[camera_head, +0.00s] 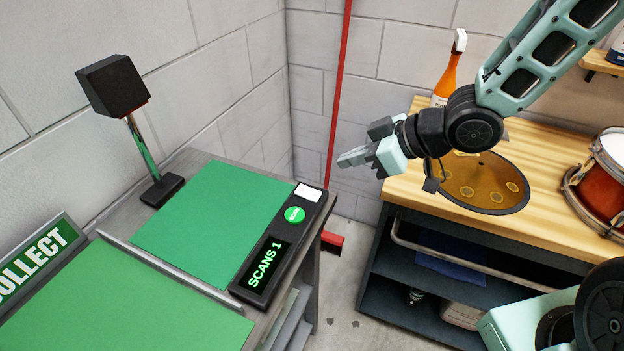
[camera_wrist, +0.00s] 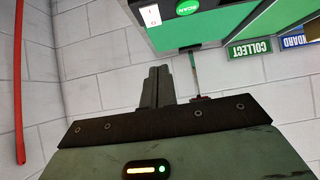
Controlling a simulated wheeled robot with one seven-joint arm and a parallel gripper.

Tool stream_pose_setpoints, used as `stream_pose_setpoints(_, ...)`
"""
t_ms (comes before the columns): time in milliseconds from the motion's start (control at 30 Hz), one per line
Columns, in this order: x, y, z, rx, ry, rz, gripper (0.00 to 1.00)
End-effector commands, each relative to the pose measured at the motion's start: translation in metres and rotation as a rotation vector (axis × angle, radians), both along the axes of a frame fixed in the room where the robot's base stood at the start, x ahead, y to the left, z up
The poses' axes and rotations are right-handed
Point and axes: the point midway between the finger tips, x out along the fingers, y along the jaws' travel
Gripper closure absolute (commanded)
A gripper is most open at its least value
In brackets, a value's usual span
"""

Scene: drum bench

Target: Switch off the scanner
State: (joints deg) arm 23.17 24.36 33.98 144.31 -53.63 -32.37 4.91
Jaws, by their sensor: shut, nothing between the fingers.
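The scanner has a black head (camera_head: 112,86) on a metal post over a green mat (camera_head: 213,222). Its dark control panel (camera_head: 257,251) runs along the mat's right edge, with a lit display (camera_head: 264,266) reading "SCANS 1", a round green button (camera_head: 295,214) and a white switch (camera_head: 308,192) at the far end. The white switch (camera_wrist: 150,16) and green button (camera_wrist: 187,6) also show in the wrist view, at the top. My gripper (camera_head: 346,160) is shut and empty, held in the air to the right of the switch, apart from it. The switch position is too small to tell.
A wooden bench (camera_head: 560,150) on the right carries an orange bottle (camera_head: 447,80), a bronze drum (camera_head: 475,183) and a red drum (camera_head: 604,168). A red pole (camera_head: 338,90) stands in the corner between scanner and bench. A "COLLECT" sign (camera_head: 40,262) is at left.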

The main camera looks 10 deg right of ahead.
Motion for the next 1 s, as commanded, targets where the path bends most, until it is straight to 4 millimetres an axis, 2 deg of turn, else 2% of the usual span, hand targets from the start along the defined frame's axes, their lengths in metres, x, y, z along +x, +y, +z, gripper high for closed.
stream_pose_setpoints(267,0.003,0.006,-0.007,-0.001,0.003,0.001,1.0)
stream_pose_setpoints(767,0.043,0.068,-0.065,-0.002,0.004,0.003,1.0)
stream_pose_setpoints(900,0.044,0.068,-0.085,-0.003,0.006,-0.001,1.0)
stream_pose_setpoints(1000,0.045,0.069,-0.094,-0.002,0.005,-0.001,1.0)
